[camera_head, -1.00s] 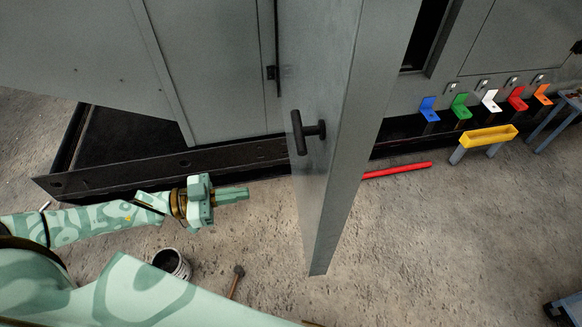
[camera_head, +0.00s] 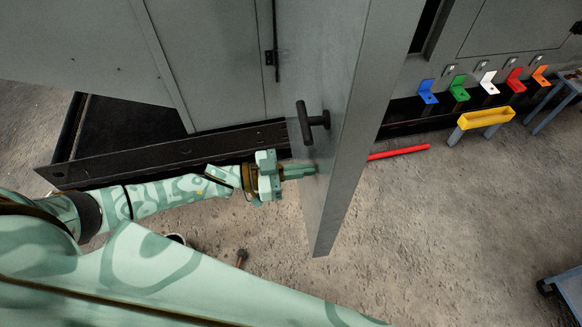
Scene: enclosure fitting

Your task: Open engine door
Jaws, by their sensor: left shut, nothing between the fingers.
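The engine door (camera_head: 345,150) is a tall grey panel standing swung out from the grey enclosure (camera_head: 210,60). Its black T-shaped handle (camera_head: 311,121) is on the left face. My left gripper (camera_head: 314,170) is shut and empty, with its fingertips at the door's left face, below the handle. I cannot tell whether the tips touch the panel. My right gripper is not in view.
A red bar (camera_head: 398,153) lies on the floor right of the door. Coloured brackets, such as the blue one (camera_head: 427,92), line the enclosure's base near a yellow tray on legs (camera_head: 485,118). A bucket (camera_head: 177,239) and a hammer (camera_head: 241,258) are on the floor, partly behind my arm.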

